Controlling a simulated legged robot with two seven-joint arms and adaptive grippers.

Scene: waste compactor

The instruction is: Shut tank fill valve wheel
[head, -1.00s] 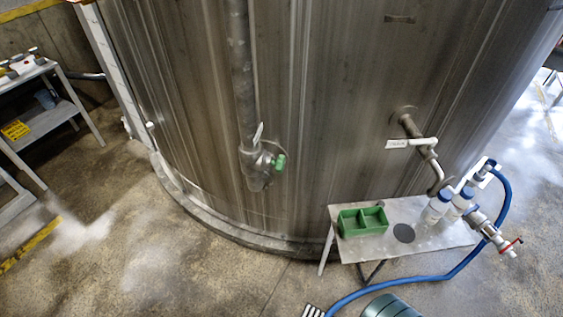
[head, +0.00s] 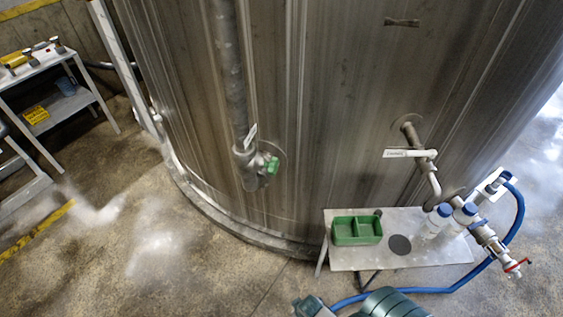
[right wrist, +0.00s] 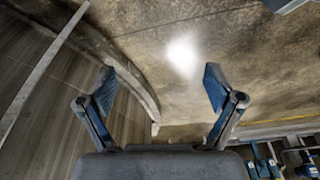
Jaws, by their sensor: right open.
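The tank (head: 330,120) is a large grey metal cylinder filling the middle of the head view. A vertical pipe (head: 227,70) runs down its wall to a valve with a small green wheel (head: 270,165). A white tag (head: 251,135) hangs by the valve. My right gripper (right wrist: 160,88) shows in the right wrist view with its two blue-padded fingers wide apart and nothing between them. It is well away from the wheel, with floor and the tank's curved base beyond it. My left gripper is not in view.
A small table (head: 430,257) at right holds a green tray (head: 356,230) and white bottles (head: 437,218). A second valve with a white tag (head: 405,153) is above it. A blue hose (head: 425,290) curves over the floor. A shelf (head: 60,105) stands at left. Floor left of the tank is clear.

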